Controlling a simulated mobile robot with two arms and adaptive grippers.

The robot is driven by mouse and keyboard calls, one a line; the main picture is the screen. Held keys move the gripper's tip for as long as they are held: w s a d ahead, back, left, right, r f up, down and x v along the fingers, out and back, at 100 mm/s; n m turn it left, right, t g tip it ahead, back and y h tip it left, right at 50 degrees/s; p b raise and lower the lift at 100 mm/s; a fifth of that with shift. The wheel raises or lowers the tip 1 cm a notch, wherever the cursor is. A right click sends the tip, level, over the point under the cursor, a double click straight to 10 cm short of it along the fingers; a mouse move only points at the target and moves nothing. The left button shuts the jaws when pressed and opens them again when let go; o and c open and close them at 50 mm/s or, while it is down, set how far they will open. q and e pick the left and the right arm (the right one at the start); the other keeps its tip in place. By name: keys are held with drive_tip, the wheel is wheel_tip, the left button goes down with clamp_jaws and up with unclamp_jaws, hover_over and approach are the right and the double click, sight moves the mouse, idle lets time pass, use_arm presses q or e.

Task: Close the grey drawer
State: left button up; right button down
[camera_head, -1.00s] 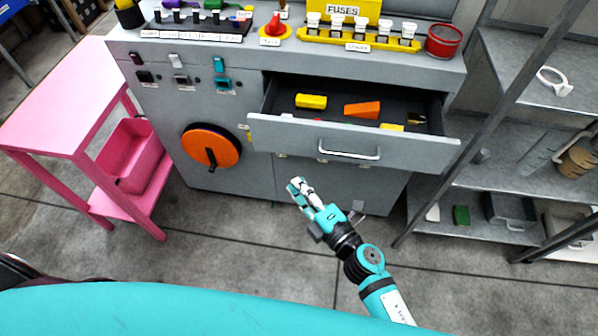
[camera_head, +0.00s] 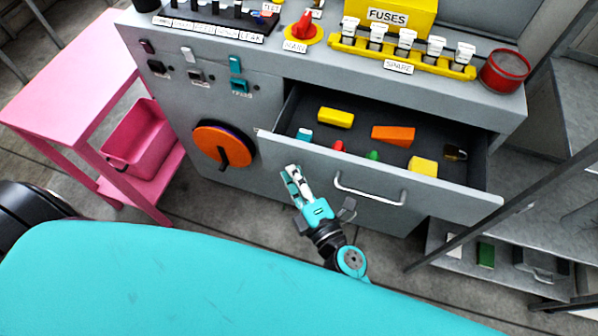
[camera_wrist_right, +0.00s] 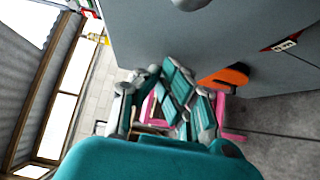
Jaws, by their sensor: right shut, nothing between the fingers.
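The grey drawer (camera_head: 450,196) is pulled open from the grey cabinet, with a silver bar handle (camera_head: 370,190) on its front. Inside it lie a yellow block (camera_head: 336,118), an orange block (camera_head: 393,135) and several smaller coloured pieces. My right gripper (camera_head: 293,178) is in front of the drawer face, left of the handle, shut and empty. I cannot tell whether it touches the drawer. In the right wrist view its fingers (camera_wrist_right: 183,95) are close together beside a grey panel. My left gripper is not in view.
The cabinet top carries a yellow fuse rack (camera_head: 400,55), a red knob (camera_head: 303,28) and a red tin (camera_head: 504,70). An orange disc (camera_head: 224,146) is on the cabinet front. A pink table (camera_head: 75,75) stands at left, grey shelving (camera_head: 570,110) at right.

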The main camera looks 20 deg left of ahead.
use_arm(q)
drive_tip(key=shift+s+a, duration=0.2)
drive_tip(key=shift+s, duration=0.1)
